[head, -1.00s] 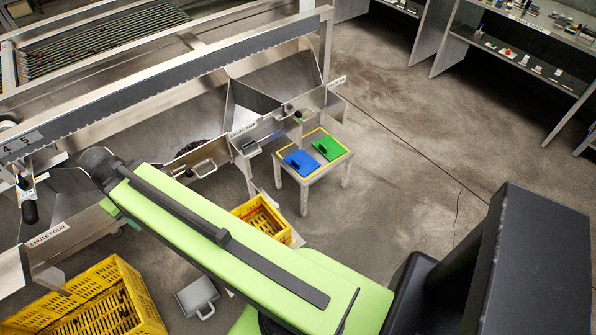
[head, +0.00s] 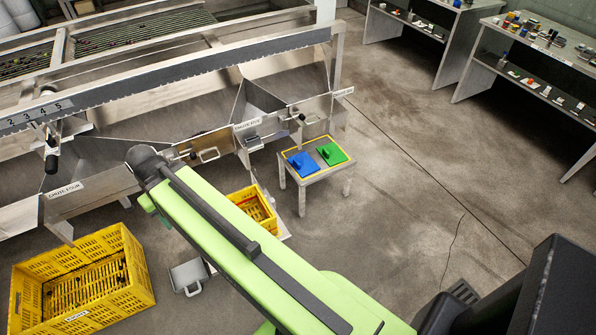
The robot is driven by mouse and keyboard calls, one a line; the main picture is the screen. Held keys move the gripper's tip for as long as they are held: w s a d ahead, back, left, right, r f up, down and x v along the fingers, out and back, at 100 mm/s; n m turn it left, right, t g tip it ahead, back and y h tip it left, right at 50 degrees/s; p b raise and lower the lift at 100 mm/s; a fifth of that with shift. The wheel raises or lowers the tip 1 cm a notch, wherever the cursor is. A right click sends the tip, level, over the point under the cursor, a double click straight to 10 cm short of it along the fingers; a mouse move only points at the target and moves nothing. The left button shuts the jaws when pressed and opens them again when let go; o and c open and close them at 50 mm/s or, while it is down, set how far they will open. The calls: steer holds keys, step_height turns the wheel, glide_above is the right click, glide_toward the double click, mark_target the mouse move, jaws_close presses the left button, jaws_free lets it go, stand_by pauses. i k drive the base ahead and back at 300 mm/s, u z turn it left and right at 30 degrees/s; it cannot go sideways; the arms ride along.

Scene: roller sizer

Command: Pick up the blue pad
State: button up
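The blue pad (head: 303,163) lies flat on the left part of a small metal table (head: 317,178) with a yellow outline on its top. It has a small raised blue handle or block on it. A green pad (head: 331,153) of similar form lies to its right on the same table, apart from it. My green arm reaches from the lower right toward the chutes, left of the small table. My gripper cannot be made out; the far end of the arm is a dark rounded joint.
The sizer's metal chutes stand behind and left of the table. A yellow crate (head: 256,208) sits below a chute, a larger yellow crate (head: 83,281) at lower left. A grey pan-like piece (head: 189,276) lies on the floor. Shelving (head: 527,62) stands upper right. The floor between is clear.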

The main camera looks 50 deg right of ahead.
mark_target(302, 163)
steer(key=z, duration=0.15)
steer(key=i, duration=0.95)
steer(key=u, duration=0.1)
